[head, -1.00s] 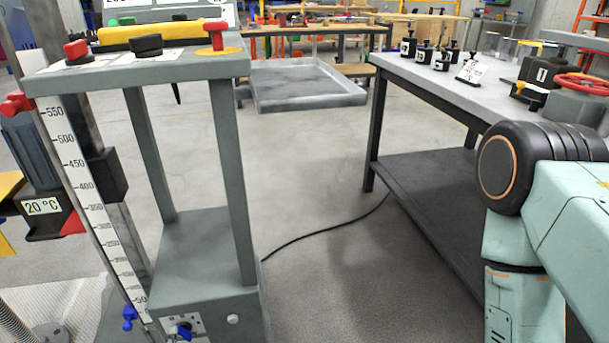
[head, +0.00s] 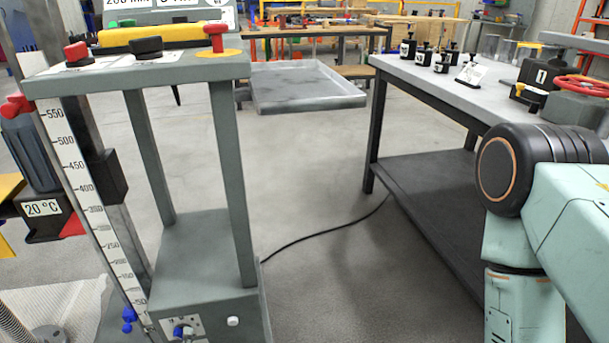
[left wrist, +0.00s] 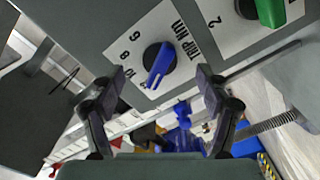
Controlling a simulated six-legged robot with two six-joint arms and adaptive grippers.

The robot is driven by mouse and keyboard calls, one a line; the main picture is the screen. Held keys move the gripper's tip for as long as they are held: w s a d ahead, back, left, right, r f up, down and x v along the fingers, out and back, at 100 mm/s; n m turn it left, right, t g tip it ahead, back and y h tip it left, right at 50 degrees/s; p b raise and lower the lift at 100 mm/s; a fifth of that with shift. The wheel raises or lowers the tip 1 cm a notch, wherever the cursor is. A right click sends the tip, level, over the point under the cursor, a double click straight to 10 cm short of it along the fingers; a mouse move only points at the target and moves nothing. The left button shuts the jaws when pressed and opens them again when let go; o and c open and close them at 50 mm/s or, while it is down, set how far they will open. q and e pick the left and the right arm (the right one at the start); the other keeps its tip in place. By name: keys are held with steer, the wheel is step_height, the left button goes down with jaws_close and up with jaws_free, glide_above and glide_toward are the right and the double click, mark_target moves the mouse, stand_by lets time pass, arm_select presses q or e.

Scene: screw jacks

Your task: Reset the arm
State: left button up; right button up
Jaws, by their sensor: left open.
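My left gripper (left wrist: 158,85) is open in the left wrist view, with its two dark fingers apart and nothing between their tips. A green knob (left wrist: 270,10) on another numbered plate is at the top right. My left gripper is not seen in the head view. In the head view my teal right arm comes in at the right, and its gripper is out of the frame.
A grey jack frame (head: 233,180) with a height scale (head: 80,185) stands at the left. Red (head: 215,40) and black (head: 146,47) knobs are on its top plate. A workbench (head: 420,80) with small black items is at the right. Open floor (head: 310,170) and a cable lie between.

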arm_select(q)
steer(key=m, duration=0.4)
steer(key=shift+d+r+m, duration=0.1)
steer(key=shift+m, duration=2.1)
steer(key=shift+d+f, duration=0.15)
steer(key=shift+f, duration=0.05)
arm_select(e)
steer(key=shift+w+a, duration=0.1)
steer(key=shift+w, duration=0.05)
